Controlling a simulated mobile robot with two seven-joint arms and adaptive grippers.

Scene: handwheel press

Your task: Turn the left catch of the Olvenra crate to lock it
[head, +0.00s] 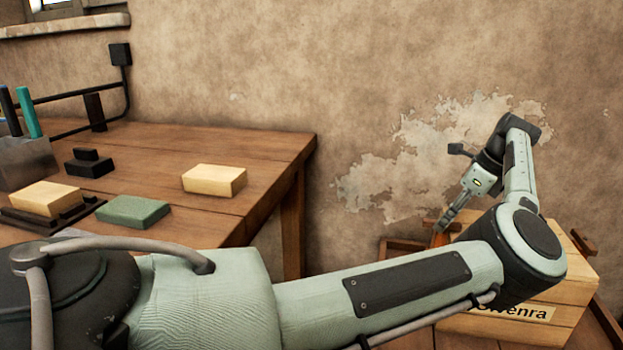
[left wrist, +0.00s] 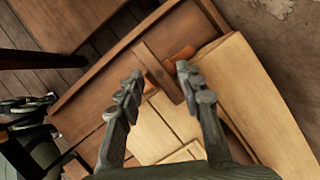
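The Olvenra crate (head: 560,312) is pale wood with a name label on its front, at the lower right of the head view, partly behind my left arm. My left gripper (head: 441,232) points down at its left end. In the left wrist view, the left catch (left wrist: 160,72), a brown wooden bar, lies between the spread fingertips of this gripper (left wrist: 159,74). The fingers are open, with visible gaps beside the bar. Orange patches show beside the catch. A knobby dark part at the left edge looks like my right gripper (left wrist: 27,104); its opening is unclear.
Another brown catch (head: 583,239) sits at the crate's right end. A brown rimmed tray or stand (left wrist: 85,88) lies beside the crate. A wooden table (head: 255,145) at the left bears several blocks and a tool holder (head: 28,160). The plaster wall is close behind the crate.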

